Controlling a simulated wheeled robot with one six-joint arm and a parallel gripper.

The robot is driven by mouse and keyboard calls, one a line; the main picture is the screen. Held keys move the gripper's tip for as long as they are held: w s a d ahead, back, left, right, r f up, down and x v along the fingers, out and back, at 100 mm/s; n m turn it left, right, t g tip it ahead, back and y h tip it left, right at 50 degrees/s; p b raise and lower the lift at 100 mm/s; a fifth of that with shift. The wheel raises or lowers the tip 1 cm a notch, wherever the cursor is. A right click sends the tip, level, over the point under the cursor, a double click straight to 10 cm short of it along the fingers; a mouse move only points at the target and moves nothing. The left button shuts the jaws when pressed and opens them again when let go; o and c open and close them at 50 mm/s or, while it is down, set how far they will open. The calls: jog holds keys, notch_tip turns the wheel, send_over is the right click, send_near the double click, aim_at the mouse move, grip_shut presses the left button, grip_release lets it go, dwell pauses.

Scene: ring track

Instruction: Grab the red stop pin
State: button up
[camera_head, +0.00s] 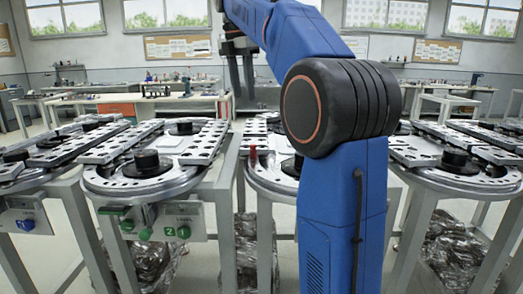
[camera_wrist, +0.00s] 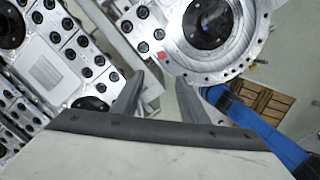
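The red stop pin (camera_head: 252,152) shows in the head view as a small upright red piece at the left edge of the middle round ring table (camera_head: 270,175), left of my blue arm. In the wrist view the red stop pin (camera_wrist: 161,56) is a small red spot at the rim of the round metal plate (camera_wrist: 240,62). My gripper (camera_head: 241,92) hangs above and slightly left of the pin in the head view. In the wrist view my gripper (camera_wrist: 160,82) has its two fingers apart with nothing between them; the pin shows just beyond the fingertips.
Perforated metal rails (camera_wrist: 75,45) flank the round plate. A second ring table (camera_head: 145,180) with a black hub (camera_head: 147,160) stands to the left, with a green-buttoned panel (camera_head: 180,222) below. Another ring table (camera_head: 460,170) is at the right. My arm hides part of the middle table.

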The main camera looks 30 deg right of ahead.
send_over(253, 145)
jog(key=f, duration=1.2)
jog(key=shift+w+a, duration=0.35)
jog(key=shift+s+d+f, duration=0.1)
jog(key=shift+d+f, duration=0.1)
jog(key=shift+f, duration=1.05)
jog(key=shift+s+d+f, duration=0.1)
jog(key=shift+d+f, duration=0.1)
jog(key=shift+f, duration=1.05)
jog(key=shift+c, duration=0.6)
grip_shut()
